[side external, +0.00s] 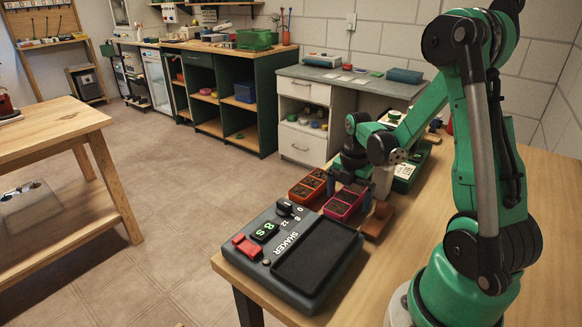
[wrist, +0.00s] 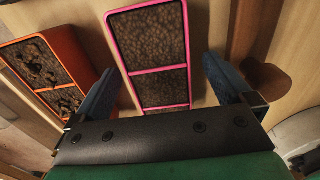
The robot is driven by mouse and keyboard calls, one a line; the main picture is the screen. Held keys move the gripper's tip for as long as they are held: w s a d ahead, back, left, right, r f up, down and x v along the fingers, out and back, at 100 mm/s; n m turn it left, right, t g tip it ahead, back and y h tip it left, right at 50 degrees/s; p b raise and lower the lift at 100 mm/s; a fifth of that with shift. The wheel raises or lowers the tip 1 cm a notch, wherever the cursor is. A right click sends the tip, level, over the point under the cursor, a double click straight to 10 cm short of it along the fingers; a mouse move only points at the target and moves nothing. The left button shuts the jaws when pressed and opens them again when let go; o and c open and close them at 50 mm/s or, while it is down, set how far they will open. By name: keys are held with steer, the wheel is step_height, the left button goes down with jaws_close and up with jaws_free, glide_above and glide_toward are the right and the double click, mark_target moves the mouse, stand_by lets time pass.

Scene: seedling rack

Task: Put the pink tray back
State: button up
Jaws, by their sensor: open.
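The pink tray (side external: 343,205) holds dark soil in compartments and sits on the wooden table behind the shaker in the side view. In the wrist view the pink tray (wrist: 158,70) lies between the two blue fingers of my gripper (wrist: 163,68), with visible room on either side. My gripper (side external: 353,183) is open and low over the tray's far end in the side view. Its fingers are apart and hold nothing. The tray's near end in the wrist view is hidden behind the dark gripper bar.
An orange tray (side external: 306,186) with soil stands close on the left; it also shows in the wrist view (wrist: 50,75), near the left finger. The dark shaker (side external: 290,258) has an empty black platform. A wooden piece (side external: 378,221) stands right of the pink tray. The table's right side is clear.

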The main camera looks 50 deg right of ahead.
steer(key=shift+r, duration=0.15)
step_height(320, 180, up, 4)
steer(key=shift+r, duration=0.55)
steer(key=shift+w+a+r, duration=0.1)
steer(key=shift+a+r, duration=0.15)
steer(key=w+a+r+m+t, duration=0.1)
steer(key=a+r+m+t, duration=0.2)
steer(key=a+m, duration=0.5)
steer(key=w+a+r+m+t, duration=0.1)
steer(key=a+r+m+t, duration=0.2)
steer(key=a+m, duration=0.6)
steer(key=shift+a+r+t, duration=0.25)
steer(key=shift+r+t, duration=0.1)
steer(key=shift+t, duration=0.05)
